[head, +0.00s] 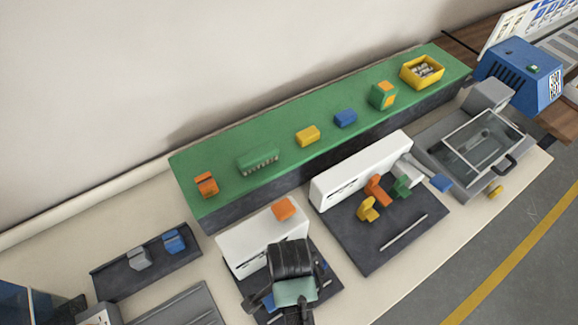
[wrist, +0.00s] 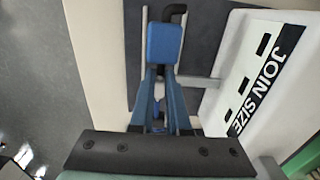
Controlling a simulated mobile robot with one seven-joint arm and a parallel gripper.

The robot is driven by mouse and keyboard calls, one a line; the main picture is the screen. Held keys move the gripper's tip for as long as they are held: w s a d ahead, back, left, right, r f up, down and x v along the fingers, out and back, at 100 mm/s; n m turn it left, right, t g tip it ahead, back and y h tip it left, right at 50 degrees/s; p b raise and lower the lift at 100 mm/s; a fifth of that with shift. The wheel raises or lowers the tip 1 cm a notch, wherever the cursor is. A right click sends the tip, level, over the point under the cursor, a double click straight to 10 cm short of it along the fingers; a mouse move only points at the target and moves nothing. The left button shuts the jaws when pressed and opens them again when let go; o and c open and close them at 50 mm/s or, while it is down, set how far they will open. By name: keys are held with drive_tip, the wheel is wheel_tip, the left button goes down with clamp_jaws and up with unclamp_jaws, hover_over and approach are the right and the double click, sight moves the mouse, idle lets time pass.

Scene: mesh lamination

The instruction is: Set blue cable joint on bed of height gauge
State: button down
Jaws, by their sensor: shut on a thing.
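In the wrist view a blue cable joint (wrist: 164,43) is held at the tips of my gripper (wrist: 161,75), whose two blue fingers are shut on it. The joint is over a dark bed (wrist: 205,30) beside a white panel (wrist: 272,65) marked "JOIN SIZE". I cannot tell whether it touches the bed. In the head view my gripper (head: 292,293) is over the dark bed of the near white-panelled station (head: 240,250), and my wrist hides most of that bed and the held joint.
A second station (head: 365,235) holds orange, yellow and green pieces. A green-topped shelf (head: 225,175) carries several blocks, one blue (head: 345,118). A tray (head: 112,283) at left holds grey and blue pieces.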

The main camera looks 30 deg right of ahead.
drive_tip(key=shift+f, duration=2.15)
drive_tip(key=shift+f, duration=0.1)
drive_tip(key=c, duration=0.9)
unclamp_jaws()
wheel_tip(320, 180, up, 12)
drive_tip(key=shift+r, duration=0.1)
